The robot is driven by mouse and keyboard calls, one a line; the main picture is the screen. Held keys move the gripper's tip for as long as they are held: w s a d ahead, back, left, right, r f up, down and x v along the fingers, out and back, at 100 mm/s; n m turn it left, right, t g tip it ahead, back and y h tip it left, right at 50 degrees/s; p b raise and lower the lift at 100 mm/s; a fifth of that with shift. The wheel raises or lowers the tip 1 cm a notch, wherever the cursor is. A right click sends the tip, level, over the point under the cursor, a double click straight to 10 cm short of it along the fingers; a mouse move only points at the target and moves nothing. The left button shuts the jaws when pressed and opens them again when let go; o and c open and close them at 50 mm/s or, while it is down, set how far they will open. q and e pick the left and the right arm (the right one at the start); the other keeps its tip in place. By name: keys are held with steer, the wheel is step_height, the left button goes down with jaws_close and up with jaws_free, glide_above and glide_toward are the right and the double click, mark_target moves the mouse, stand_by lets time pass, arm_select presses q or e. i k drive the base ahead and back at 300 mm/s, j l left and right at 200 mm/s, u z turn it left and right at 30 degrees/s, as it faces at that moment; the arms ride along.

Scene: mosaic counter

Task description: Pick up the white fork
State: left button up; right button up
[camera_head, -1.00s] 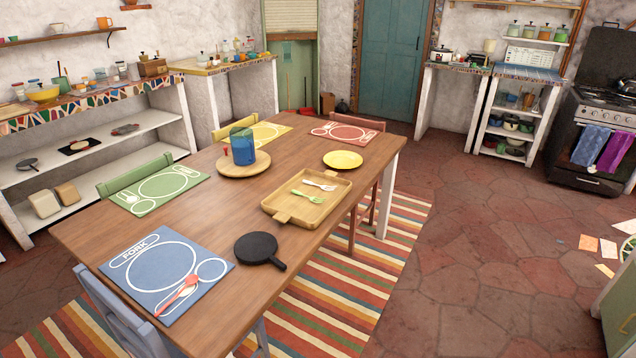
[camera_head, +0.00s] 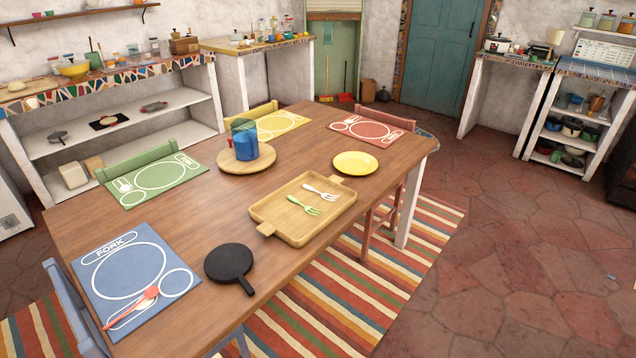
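The white fork (camera_head: 320,191) lies in the wooden tray (camera_head: 275,230) on the dining table (camera_head: 205,212). A green fork (camera_head: 303,206) lies in the same tray, just in front of and to the left of the white one. The tray has a handle at each end and sits near the table's right edge. Neither of my grippers shows in the head view.
A black pan (camera_head: 229,262) and yellow plate (camera_head: 355,162) flank the tray. A blue pitcher (camera_head: 244,143) stands on a round board. A blue placemat (camera_head: 110,297) holds red cutlery. Open floor (camera_head: 500,260) lies right of the striped rug (camera_head: 420,240).

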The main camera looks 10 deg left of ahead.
mark_target(304, 186)
steer(key=i+l+u, duration=0.1)
steer(key=i, duration=0.35)
steer(key=i+l+u, duration=0.1)
steer(key=i+l, duration=0.2)
steer(key=i, duration=0.1)
